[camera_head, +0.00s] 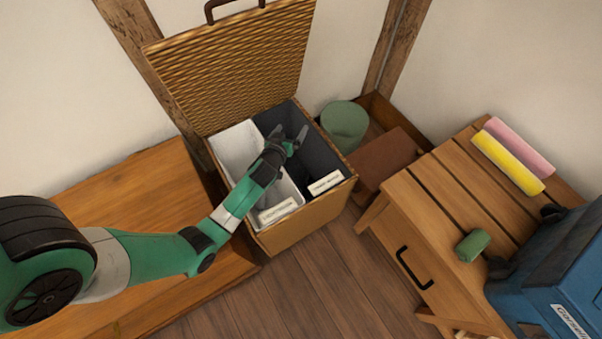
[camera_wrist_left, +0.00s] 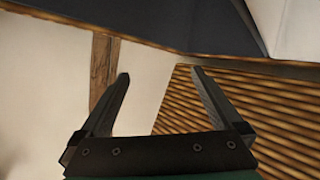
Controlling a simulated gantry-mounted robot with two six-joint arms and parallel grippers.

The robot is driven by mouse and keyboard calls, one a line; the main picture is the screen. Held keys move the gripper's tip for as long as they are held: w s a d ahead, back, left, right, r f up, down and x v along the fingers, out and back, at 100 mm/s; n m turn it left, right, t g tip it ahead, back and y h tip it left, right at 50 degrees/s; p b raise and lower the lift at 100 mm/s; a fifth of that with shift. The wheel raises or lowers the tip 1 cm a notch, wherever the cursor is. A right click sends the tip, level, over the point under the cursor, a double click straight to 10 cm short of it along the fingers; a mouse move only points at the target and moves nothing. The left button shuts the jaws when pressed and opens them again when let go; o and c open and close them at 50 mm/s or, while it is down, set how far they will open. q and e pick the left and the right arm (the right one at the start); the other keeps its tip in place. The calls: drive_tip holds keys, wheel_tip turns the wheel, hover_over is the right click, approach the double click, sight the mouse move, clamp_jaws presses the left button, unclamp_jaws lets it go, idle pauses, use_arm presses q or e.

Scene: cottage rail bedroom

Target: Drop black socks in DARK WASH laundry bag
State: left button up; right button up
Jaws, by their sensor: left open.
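The wicker hamper (camera_head: 300,237) stands open with two fabric bags inside. The dark bag (camera_head: 312,132) on the right has a white label (camera_head: 325,182) in front, too small to read surely. The pale bag (camera_head: 236,147) is on the left. My left gripper (camera_head: 302,137) is open over the dark bag. In the left wrist view the left gripper (camera_wrist_left: 160,88) has nothing between its fingers; the dark bag (camera_wrist_left: 150,22) shows at the top. I cannot make out black socks; the dark bag's inside is too dark to tell. My right gripper is not in view.
The raised wicker lid (camera_head: 235,65) leans behind the hamper. A wooden table (camera_head: 410,220) at right bears yellow (camera_head: 507,163) and pink (camera_head: 519,147) rolls, a green bundle (camera_head: 473,245) and a blue case (camera_head: 550,270) with dark parts. A green round bin (camera_head: 345,125) stands behind.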

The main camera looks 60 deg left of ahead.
use_arm(q)
drive_tip(key=p+v, duration=0.4)
drive_tip(key=v, duration=0.7)
drive_tip(key=shift+d, duration=0.25)
drive_tip(key=shift+s+r, duration=0.1)
drive_tip(key=shift+s, duration=0.05)
